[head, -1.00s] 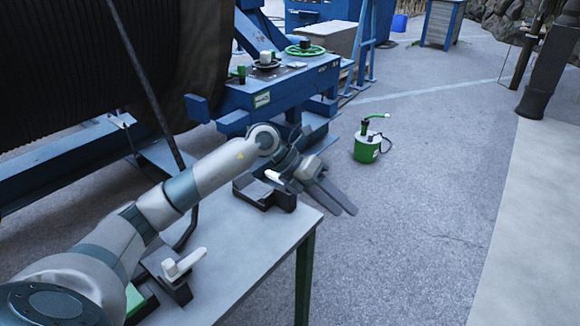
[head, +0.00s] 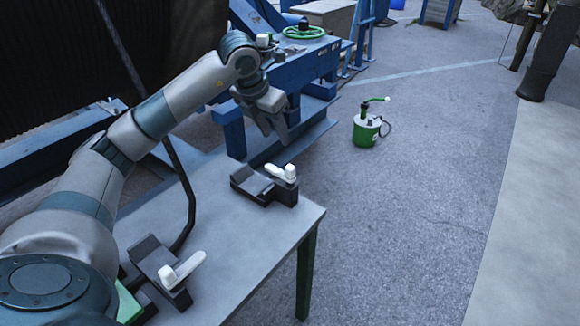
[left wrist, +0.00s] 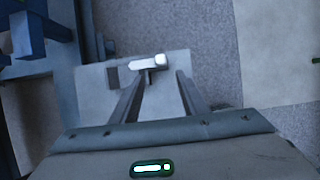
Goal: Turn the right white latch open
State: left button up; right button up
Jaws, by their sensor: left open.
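The right white latch (head: 283,172) sits on a dark bracket (head: 262,188) near the far right corner of the table. Its handle lies across the bracket, pointing left. It also shows in the left wrist view (left wrist: 148,63), just beyond the fingers. My left gripper (head: 275,136) is open and empty, pointing down, above and behind the latch in the head view, apart from it. In the left wrist view the fingers (left wrist: 163,82) are spread. A second white latch (head: 183,270) sits on another dark bracket at the near left. My right gripper is out of view.
The table (head: 240,245) is clear between the brackets. A dark bent bar (head: 187,190) rises behind it. A blue frame (head: 290,75) stands beyond. A green and white canister (head: 366,130) stands on the floor to the right, clear of the table.

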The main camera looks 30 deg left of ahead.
aim_at(290, 167)
pick_arm(q)
jog(key=p+x, duration=0.4)
jog(key=x, duration=1.2)
jog(key=shift+s+p, duration=0.1)
jog(key=shift+p, duration=0.25)
jog(key=shift+f, duration=0.55)
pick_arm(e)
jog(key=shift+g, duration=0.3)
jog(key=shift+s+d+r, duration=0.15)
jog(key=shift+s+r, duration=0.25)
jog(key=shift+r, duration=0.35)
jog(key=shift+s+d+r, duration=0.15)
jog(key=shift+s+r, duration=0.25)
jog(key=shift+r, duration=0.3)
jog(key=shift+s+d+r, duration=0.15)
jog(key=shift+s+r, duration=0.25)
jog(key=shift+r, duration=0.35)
pick_arm(q)
jog(key=shift+c, duration=0.3)
grip_shut()
